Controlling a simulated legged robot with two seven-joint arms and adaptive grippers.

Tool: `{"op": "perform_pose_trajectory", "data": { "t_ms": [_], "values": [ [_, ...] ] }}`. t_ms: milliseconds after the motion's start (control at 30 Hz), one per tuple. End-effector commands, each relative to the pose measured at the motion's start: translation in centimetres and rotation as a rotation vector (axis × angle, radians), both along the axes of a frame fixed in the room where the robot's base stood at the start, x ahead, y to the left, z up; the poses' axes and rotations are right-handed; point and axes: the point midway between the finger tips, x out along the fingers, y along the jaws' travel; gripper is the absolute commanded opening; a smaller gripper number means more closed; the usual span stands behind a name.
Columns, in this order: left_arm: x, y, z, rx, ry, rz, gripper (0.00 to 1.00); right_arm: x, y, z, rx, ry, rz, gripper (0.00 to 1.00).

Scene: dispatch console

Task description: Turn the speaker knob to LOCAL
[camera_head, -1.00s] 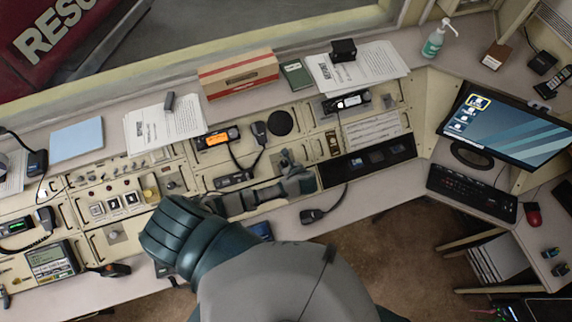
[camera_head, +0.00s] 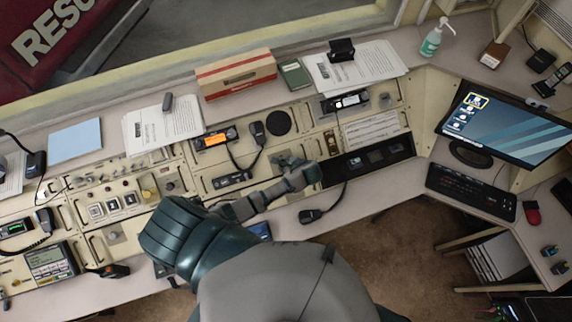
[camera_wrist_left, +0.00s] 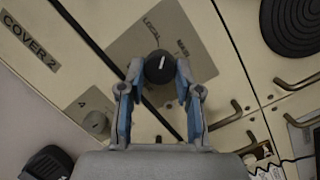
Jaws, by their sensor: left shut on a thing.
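The speaker knob (camera_wrist_left: 159,67) is round and black with a white pointer mark. It sits on a grey plate (camera_wrist_left: 135,48) on the cream console. In the wrist view the LOCAL label (camera_wrist_left: 152,27) is above the knob, with a second label to its right that I cannot read. The white mark points roughly up, between the two labels. My left gripper (camera_wrist_left: 154,77) is shut on the knob, with a fingertip at each side. In the head view my left gripper (camera_head: 289,163) is over the console middle and hides the knob. My right gripper is not in view.
A round black speaker grille (camera_head: 279,122) is behind the gripper. A handset (camera_head: 257,131) with a cord is close by on the left. A second, smaller knob (camera_wrist_left: 96,122) and metal handles (camera_wrist_left: 228,112) stand near the fingers. A hand microphone (camera_head: 311,215) lies nearer the front.

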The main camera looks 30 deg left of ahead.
Motion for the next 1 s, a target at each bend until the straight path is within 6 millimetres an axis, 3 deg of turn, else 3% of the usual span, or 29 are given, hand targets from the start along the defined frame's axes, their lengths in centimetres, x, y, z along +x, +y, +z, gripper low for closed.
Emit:
{"op": "perform_pose_trajectory", "data": {
  "t_ms": [433,1000],
  "values": [
    [0.17,0.61,0.21,-0.093,-0.124,0.247,0.0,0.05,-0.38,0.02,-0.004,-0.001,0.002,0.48],
    [0.08,0.77,0.12,-0.116,-0.151,0.307,0.0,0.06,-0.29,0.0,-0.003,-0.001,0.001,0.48]
  ]
}}
